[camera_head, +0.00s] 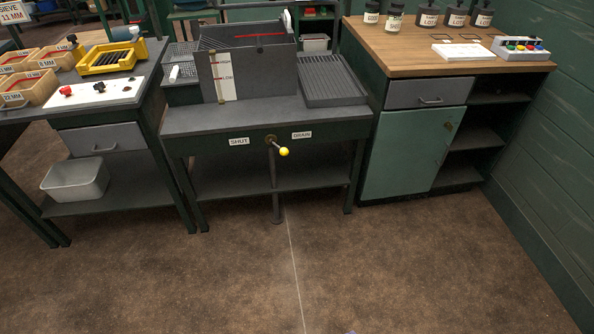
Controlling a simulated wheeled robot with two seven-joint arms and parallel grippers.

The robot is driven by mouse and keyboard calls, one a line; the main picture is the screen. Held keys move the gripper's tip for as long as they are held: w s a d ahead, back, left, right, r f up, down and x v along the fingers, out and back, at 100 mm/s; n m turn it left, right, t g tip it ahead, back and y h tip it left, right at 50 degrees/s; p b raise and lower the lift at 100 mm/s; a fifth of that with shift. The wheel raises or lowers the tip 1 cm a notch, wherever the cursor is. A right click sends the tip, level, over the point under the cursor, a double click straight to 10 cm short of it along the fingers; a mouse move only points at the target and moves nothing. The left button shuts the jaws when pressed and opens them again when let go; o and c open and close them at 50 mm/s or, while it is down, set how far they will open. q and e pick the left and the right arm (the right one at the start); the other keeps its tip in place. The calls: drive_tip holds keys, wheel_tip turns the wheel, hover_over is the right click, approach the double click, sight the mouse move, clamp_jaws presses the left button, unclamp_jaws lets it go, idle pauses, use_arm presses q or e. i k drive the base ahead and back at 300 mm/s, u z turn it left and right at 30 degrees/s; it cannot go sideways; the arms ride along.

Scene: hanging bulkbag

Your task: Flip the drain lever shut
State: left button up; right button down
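The drain lever (278,147) is on the front apron of the dark middle bench, with a round yellow knob (284,151) at its end. It slants down and to the right from its pivot, toward the DRAIN side. A SHUT label (239,141) is left of the pivot and a DRAIN label (302,135) is right of it. A grey tank (255,75) with a marked level strip (222,77) stands on the bench above. Neither of my grippers shows in the head view.
A ribbed drainboard (332,88) is right of the tank. A side bench (100,139) with a metal tub (75,180) stands left. A green cabinet (405,152) with a wooden top stands right. The brown floor (330,265) in front is clear.

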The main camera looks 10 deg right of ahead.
sight(283, 151)
drive_tip(key=u, duration=0.5)
drive_tip(key=i, duration=1.05)
drive_tip(key=z, duration=0.55)
